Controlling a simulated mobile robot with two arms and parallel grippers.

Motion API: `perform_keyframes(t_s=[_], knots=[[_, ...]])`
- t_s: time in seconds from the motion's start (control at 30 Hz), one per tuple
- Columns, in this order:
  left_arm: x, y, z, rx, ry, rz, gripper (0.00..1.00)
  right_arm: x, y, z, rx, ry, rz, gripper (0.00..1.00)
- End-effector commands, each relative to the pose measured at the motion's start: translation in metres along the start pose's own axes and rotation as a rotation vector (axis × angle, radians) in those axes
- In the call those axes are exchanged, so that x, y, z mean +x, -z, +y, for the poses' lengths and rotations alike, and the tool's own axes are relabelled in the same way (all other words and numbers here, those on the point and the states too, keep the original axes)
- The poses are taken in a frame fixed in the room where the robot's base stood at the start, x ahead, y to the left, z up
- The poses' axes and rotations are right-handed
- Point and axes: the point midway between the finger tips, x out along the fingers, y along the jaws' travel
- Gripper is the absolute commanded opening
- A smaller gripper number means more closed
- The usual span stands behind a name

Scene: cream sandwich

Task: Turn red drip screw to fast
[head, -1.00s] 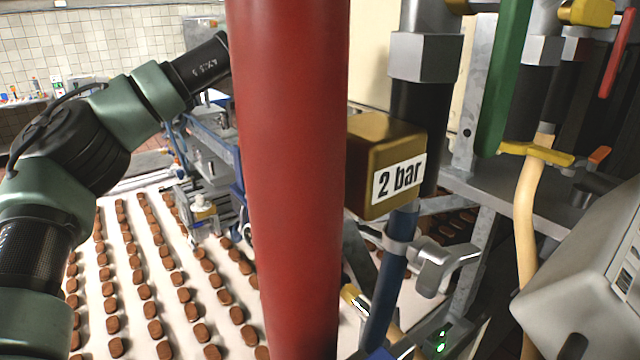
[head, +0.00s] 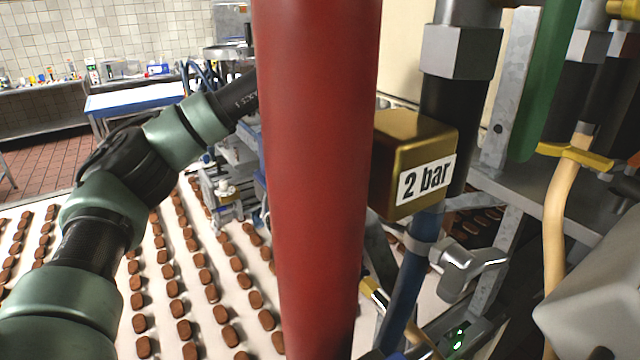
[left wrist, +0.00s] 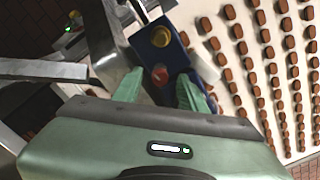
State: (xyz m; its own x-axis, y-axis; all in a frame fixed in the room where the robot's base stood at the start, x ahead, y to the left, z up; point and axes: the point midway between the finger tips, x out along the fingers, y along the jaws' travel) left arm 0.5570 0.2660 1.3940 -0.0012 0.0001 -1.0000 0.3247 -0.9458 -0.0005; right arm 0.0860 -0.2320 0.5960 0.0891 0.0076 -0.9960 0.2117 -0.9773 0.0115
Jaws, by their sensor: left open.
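A round red screw head (left wrist: 160,75) shows in the left wrist view, on a dark blue block (left wrist: 172,56). A yellow round knob (left wrist: 161,37) sits just beyond it on the same block. My left gripper (left wrist: 160,92) is open, with its two green fingers pointing toward the block and the red screw between them in the picture. I cannot tell whether the fingers touch it. In the head view my left arm passes behind a thick red pipe, which hides the left gripper and the screw. My right gripper is not in view.
The red pipe (head: 318,180) stands upright close in front of the head camera. Right of it are a gold box (head: 410,135) labelled "2 bar", a blue pipe (head: 410,285) and a pale hose (head: 557,220). Rows of brown biscuits lie on a white conveyor (head: 110,285).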

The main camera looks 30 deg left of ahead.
Motion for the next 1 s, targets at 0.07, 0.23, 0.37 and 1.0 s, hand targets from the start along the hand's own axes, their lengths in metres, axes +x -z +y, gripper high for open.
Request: perform_keyframes(t_s=[0.07,0.23,0.37,1.0], knots=[[0.0,0.0001,-0.0001,0.0,0.0,0.0,0.41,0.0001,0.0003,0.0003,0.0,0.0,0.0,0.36],[-0.0002,0.0,0.0,0.0,-0.001,0.0,0.25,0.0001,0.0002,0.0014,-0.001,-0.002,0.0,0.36],[-0.0002,0.0,0.0,0.0,0.0,0.0,0.0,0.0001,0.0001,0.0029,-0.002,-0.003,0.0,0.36],[-0.0006,0.0002,0.0005,-0.216,0.0,0.002,0.0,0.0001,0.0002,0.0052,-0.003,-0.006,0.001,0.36]])
